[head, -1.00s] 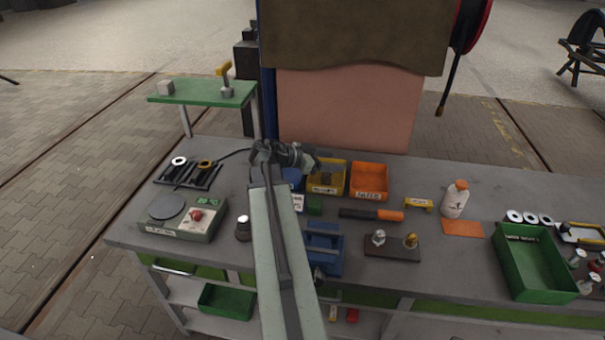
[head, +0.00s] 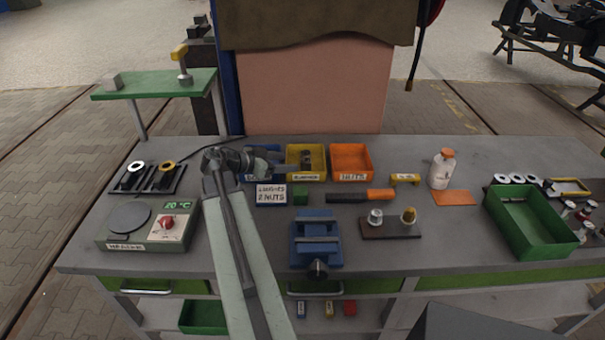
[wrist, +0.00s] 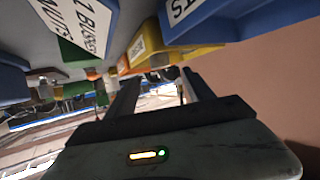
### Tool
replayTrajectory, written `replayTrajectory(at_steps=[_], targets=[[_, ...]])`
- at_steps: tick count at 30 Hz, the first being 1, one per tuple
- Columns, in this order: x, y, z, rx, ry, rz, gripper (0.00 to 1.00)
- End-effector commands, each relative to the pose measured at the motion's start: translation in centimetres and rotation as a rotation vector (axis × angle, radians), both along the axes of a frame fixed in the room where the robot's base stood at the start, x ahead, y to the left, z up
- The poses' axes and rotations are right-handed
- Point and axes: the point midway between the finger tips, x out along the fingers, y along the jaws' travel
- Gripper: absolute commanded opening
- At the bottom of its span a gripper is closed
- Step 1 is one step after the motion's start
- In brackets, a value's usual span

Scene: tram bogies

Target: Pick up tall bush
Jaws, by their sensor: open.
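My gripper (head: 258,161) is over the blue bin (head: 262,178) at the back of the bench, its fingers open and empty in the wrist view (wrist: 160,95). I cannot tell for certain which part is the tall bush. The yellow bin (head: 291,176), just right of my gripper, holds a dark upright part (head: 306,160). Its label is too small to read surely; the wrist view shows the bin's side (wrist: 187,54). A silver part (head: 375,217) and a brass part (head: 408,215) stand on a brown plate (head: 391,233).
A card reading bushes and nuts (head: 270,194) stands before the blue bin. An orange nuts bin (head: 351,177), a blue vice (head: 316,240), an orange-handled tool (head: 378,194) and a green tray (head: 493,208) surround the work area. A heater (head: 150,226) stands left.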

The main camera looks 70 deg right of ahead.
Motion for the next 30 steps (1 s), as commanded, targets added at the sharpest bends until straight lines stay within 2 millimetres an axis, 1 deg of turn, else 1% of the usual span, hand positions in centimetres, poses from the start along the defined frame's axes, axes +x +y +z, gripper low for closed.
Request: replayTrajectory(at_steps=[3,9,14,17,21,23,29,30], targets=[[0.2,0.0,-0.1,0.000,0.000,0.005,0.61],[-0.7,-1.6,-1.0,0.000,0.001,0.009,0.61],[-1.0,-2.0,-1.1,0.000,0.000,0.010,0.61],[-1.6,-3.0,-1.7,0.000,-0.001,0.009,0.61],[-2.9,-5.0,-2.8,0.000,-0.001,0.009,0.61],[-3.3,-5.6,-3.0,0.000,0.001,0.009,0.61],[-3.4,-5.7,-2.8,0.000,0.000,0.012,0.61],[-3.4,-5.7,-2.8,0.000,0.000,0.012,0.56]])
